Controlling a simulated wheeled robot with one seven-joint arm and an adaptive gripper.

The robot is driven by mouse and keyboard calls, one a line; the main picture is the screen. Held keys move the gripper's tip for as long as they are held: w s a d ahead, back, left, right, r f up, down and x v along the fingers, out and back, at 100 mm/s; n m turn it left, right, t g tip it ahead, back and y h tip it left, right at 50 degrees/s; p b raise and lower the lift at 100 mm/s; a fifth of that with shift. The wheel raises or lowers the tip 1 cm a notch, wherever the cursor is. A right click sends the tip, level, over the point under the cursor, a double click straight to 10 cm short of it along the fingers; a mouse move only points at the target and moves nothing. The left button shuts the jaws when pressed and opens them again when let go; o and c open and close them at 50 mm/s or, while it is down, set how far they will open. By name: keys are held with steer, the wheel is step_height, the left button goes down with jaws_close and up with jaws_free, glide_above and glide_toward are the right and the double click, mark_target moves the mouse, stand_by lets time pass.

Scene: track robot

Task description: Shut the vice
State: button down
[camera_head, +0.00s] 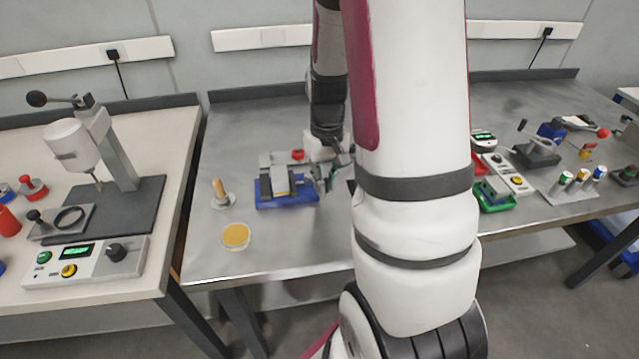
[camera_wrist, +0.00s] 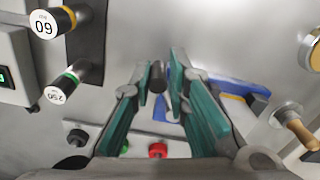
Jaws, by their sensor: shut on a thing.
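The vice (camera_head: 287,203) has a blue base and grey jaws and stands on the middle metal bench. A pale yellowish block shows at its jaws. My gripper (camera_head: 325,178) is at the right end of the vice, partly hidden by my arm. In the wrist view, the teal fingers of my gripper (camera_wrist: 160,78) close around a dark upright bar (camera_wrist: 157,76), which looks like the vice's handle. The blue vice body (camera_wrist: 176,80) shows just behind and right of the fingers. How far apart the jaws stand is hard to tell.
A wooden-handled tool (camera_head: 220,193) and a dish with yellow content (camera_head: 236,236) are left of the vice. A red knob (camera_head: 297,155) is behind it. Right of my arm are a green tray (camera_head: 497,204) and several fixtures. The bench front is clear.

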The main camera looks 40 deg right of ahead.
steer(key=d+n, duration=0.2)
steer(key=shift+n+p, duration=0.35)
steer(key=shift+n, duration=0.05)
steer(key=n, duration=0.1)
steer(key=d+n+p, duration=0.1)
steer(key=shift+w+d+r+n, duration=0.1)
steer(key=shift+w+d+n, duration=0.1)
steer(key=shift+w+n, duration=0.1)
steer(key=shift+w+d+n+p, duration=0.25)
steer(key=shift+d+n+p, duration=0.25)
steer(key=shift+n+p, duration=0.5)
steer(key=shift+w+d+n+p, duration=0.35)
steer(key=shift+w+n+p, duration=0.05)
steer(key=shift+n, duration=0.6)
steer(key=shift+w, duration=0.15)
steer(key=c, duration=1.6)
jaws_free()
